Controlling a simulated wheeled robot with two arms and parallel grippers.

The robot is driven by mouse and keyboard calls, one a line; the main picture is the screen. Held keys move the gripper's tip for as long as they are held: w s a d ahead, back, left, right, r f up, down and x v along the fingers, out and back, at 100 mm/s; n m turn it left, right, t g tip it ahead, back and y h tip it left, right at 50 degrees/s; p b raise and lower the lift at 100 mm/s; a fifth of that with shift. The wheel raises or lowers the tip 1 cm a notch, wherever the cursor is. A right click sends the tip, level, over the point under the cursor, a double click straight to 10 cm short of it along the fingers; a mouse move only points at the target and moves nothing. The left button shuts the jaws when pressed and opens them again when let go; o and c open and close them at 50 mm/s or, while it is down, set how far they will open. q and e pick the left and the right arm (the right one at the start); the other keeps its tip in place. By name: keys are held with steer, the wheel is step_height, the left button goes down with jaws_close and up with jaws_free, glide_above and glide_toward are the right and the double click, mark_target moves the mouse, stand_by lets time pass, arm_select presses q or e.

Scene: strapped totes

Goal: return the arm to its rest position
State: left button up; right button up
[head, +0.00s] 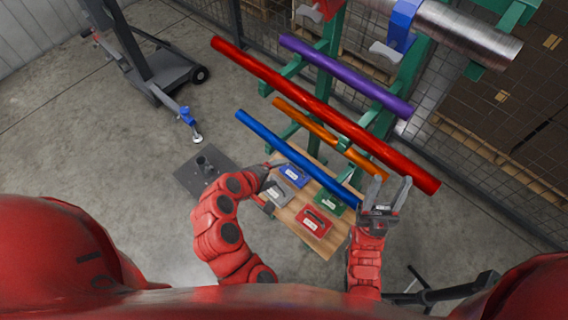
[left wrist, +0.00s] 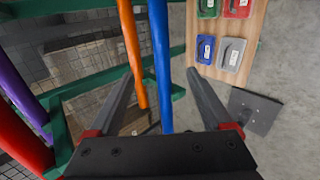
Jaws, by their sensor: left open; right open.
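My left gripper (head: 269,186) is beside the left edge of a wooden board (head: 288,214), its arm bent up from below. In the left wrist view its two fingers (left wrist: 160,74) are spread wide. A blue tube (left wrist: 161,60) and an orange tube (left wrist: 131,45) show between the fingers; whether they lie between or beyond them I cannot tell. My right gripper (head: 389,188) is open, with nothing seen in it, near the lower end of the blue tube (head: 290,150).
A green rack (head: 404,75) carries red (head: 320,110), purple (head: 345,76) and orange (head: 325,136) tubes. Blue (head: 293,174), grey (head: 283,190), green (head: 329,202) and red (head: 314,222) cases lie on the board.

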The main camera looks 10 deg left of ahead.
arm_select(q)
steer(key=shift+s+a+r+p, duration=0.25)
steer(key=shift+s+r+p, duration=0.1)
steer(key=shift+s, duration=0.05)
